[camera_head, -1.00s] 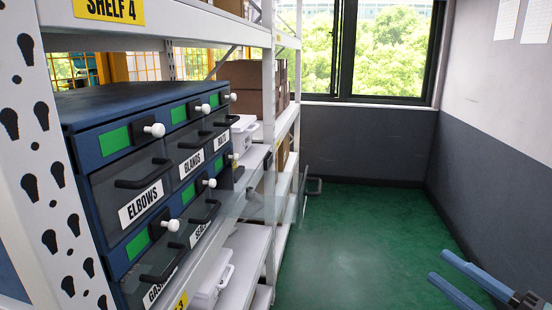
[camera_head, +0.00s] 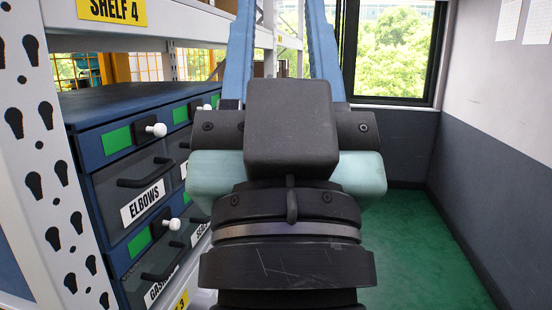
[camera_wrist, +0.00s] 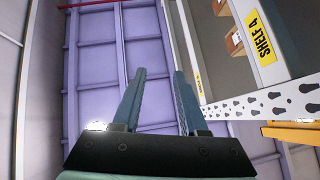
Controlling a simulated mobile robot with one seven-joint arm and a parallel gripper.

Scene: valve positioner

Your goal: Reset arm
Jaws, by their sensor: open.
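My gripper (camera_head: 281,15) stands large in the middle of the head view, its two blue fingers pointing up and apart. The fingertips run out of the top of that view. In the wrist view my gripper (camera_wrist: 157,72) shows both fingers spread with nothing between them, facing purple wall or ceiling panels (camera_wrist: 120,30). The gripper is open and empty. It is in front of the shelf rack and hides part of the drawer cabinet and the window.
A blue drawer cabinet (camera_head: 130,98) with labelled drawers, such as ELBOWS, sits on the white rack (camera_head: 40,150) at the left. The rack's SHELF 4 sign also shows in the wrist view (camera_wrist: 264,42). Green floor (camera_head: 425,250) lies clear at the right, beside a grey wall (camera_head: 480,190).

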